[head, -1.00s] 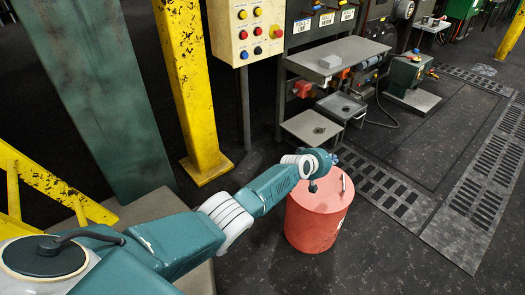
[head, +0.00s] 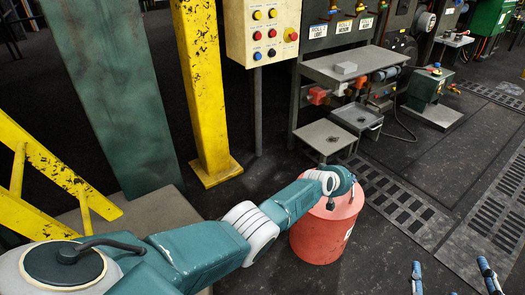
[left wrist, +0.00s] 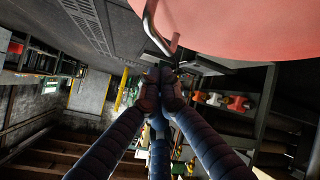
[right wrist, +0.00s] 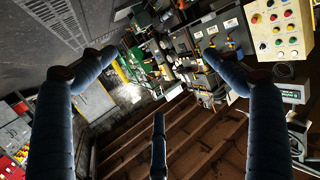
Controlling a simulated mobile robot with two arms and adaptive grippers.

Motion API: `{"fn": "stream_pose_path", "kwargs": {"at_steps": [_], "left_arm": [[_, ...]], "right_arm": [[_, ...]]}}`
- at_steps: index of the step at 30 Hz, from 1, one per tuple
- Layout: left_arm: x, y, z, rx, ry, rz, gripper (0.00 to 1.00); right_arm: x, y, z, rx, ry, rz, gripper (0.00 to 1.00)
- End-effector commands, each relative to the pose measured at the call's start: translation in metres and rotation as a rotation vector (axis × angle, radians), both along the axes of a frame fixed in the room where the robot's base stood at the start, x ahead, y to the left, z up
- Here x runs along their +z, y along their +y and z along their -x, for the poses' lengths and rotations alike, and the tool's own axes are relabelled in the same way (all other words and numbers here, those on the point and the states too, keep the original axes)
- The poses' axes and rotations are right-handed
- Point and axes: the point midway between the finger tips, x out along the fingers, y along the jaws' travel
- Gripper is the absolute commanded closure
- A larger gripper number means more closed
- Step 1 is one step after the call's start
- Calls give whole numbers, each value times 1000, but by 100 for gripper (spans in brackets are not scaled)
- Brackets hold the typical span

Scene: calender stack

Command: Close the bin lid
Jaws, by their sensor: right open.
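The red bin (head: 322,240) stands on the floor in the head view. Its round red top (head: 345,207) looks flat, partly covered by my left wrist; whether the lid is fully down I cannot tell. In the left wrist view a red surface (left wrist: 245,30) fills the upper right, with a bent metal handle (left wrist: 152,30) at its edge. My left gripper (left wrist: 163,85) has its fingertips together just below the handle, with no clear grip on it. In the head view its fingers are hidden behind the wrist. My right gripper (head: 452,272) is open and empty, right of the bin.
A yellow post (head: 205,90) and a button panel (head: 263,30) stand behind the bin. A grey machine table (head: 350,65) with low metal trays (head: 325,138) is beyond it. Floor grates (head: 400,200) and open dark floor lie to the right.

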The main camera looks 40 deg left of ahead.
Motion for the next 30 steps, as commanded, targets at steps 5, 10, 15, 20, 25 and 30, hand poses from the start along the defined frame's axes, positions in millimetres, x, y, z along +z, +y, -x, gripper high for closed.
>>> {"fn": "stream_pose_path", "kwargs": {"at_steps": [5, 10, 15, 20, 25, 30], "left_arm": [[-13, -4, -1, -1, 0, 2, 100], [-19, -5, -2, -1, -1, 1, 100], [-22, -6, -2, -1, 0, -1, 100], [-23, -7, -2, -1, 0, -1, 100], [-23, -7, -2, -1, 0, -1, 100], [-23, -7, -2, -1, 0, -1, 100]], "right_arm": [[58, 10, -6, 17, -260, -67, 11], [100, 13, 0, 27, -436, -114, 11], [124, 14, 8, 33, -543, -142, 11], [134, 14, 12, 35, -586, -155, 11], [137, 14, 13, 36, -596, -158, 11], [136, 14, 13, 36, -595, -158, 11]]}}
